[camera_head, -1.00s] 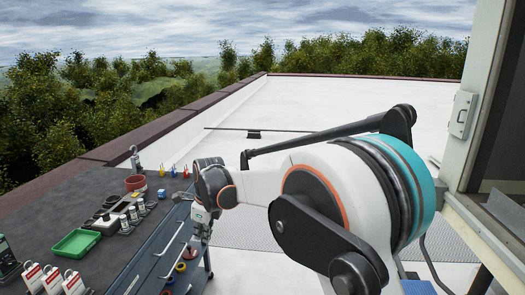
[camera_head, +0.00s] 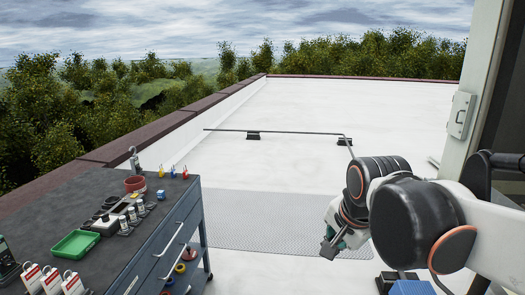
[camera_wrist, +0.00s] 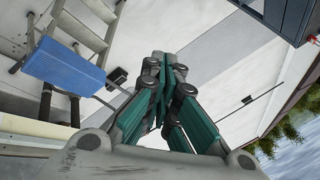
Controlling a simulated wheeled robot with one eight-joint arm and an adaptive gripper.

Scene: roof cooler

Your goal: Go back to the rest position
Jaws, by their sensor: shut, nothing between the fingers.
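My gripper (camera_wrist: 160,92) is in the middle of the wrist view, with its green and grey fingers together and nothing between them. In the head view my gripper (camera_head: 328,250) is at the lower right, in front of the arm, pointing down above the pale roof. It is well to the right of the grey tool cart (camera_head: 165,240) and apart from it.
Open roof lies between cart and arm.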

